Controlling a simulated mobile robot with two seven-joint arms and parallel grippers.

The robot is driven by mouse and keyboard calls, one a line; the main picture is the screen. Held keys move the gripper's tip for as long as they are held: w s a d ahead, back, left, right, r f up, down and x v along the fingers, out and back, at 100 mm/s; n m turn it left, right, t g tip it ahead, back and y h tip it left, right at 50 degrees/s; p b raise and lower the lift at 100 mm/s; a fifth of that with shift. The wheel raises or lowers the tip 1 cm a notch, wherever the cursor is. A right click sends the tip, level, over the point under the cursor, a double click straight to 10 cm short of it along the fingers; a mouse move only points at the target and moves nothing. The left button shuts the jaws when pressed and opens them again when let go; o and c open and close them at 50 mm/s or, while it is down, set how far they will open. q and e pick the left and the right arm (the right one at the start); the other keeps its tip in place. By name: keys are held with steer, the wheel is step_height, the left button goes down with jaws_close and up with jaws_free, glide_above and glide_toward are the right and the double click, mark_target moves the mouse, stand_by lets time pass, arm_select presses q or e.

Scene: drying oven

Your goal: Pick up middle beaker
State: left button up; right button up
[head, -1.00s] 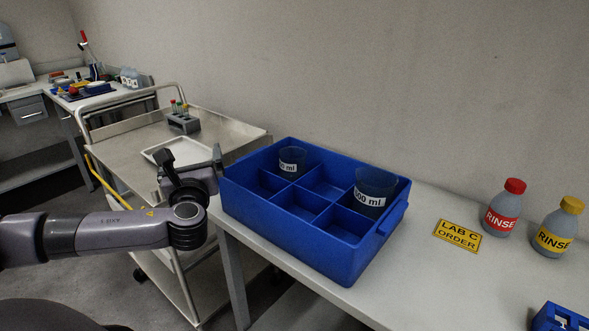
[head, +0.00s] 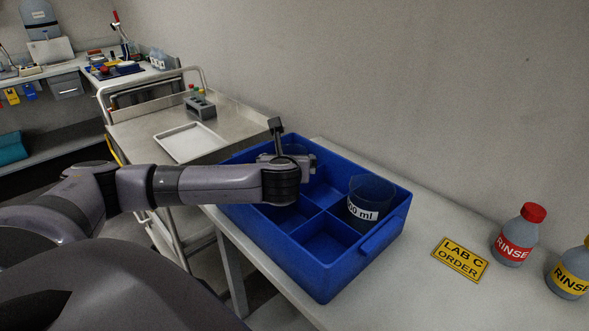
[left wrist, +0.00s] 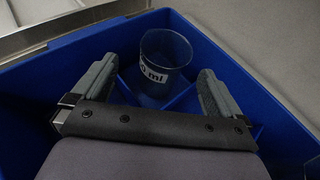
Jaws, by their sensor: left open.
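A blue crate (head: 285,262) with compartments stands on the white table. A clear beaker with a white "ml" label (left wrist: 163,60) stands upright in its far compartment; in the head view my gripper hides most of it. A larger beaker (head: 370,196), its label ending in "00 ml", stands in the right compartment. My left gripper (head: 294,146) is over the far left part of the crate. In the left wrist view the gripper (left wrist: 158,72) is open, and the smaller beaker shows between and beyond its fingertips. My right gripper is not in view.
A metal cart (head: 140,128) with a white tray (head: 185,143) and grey rack (head: 200,106) stands behind left.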

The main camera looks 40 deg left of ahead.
arm_select(q)
steer(key=shift+d+x, duration=0.15)
steer(key=shift+x, duration=1.05)
steer(key=shift+d+x, duration=0.15)
steer(key=shift+x, duration=1.1)
steer(key=shift+w+f, duration=0.1)
steer(key=shift+w, duration=0.1)
steer(key=c, duration=1.1)
steer(key=shift+c, duration=0.2)
